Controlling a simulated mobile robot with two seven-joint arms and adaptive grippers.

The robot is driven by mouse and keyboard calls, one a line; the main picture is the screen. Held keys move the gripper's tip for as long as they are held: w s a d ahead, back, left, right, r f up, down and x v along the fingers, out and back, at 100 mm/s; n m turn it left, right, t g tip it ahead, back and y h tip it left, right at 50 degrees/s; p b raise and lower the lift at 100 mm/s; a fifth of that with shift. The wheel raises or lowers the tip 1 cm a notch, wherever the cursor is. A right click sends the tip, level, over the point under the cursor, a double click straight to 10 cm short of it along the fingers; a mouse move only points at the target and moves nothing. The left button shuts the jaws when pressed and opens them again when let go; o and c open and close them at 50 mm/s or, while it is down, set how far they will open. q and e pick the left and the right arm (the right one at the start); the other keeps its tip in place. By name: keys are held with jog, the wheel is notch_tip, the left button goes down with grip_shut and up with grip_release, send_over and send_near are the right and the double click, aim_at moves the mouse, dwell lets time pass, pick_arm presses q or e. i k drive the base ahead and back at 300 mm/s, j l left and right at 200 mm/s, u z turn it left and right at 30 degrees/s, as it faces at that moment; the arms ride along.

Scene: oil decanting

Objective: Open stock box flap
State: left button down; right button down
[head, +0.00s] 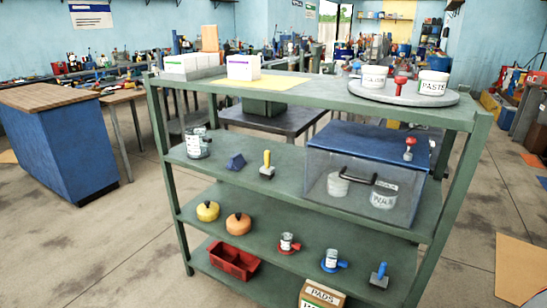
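The stock box with a blue top (350,137) stands at the right end of the upper middle shelf of a green rack. Its see-through front flap (340,206) hangs down over the front and looks shut. A dark bar handle (357,177) crosses the flap. Through it I see a white labelled tub (383,197) and another pale container (338,185). A small red-knobbed item (409,149) shows at the top's right front. Neither of my grippers is in view.
The green rack's top (310,91) holds white boxes (243,67) and a round grey tray (387,93) with tubs. A jar (196,142) and a yellow-handled tool (267,164) share the box's shelf. Floor in front of the rack's left side is clear.

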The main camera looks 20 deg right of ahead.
aim_at(374, 180)
jog(key=l+z, duration=0.1)
jog(key=z, duration=0.7)
jog(key=l+z, duration=0.15)
jog(key=z, duration=0.25)
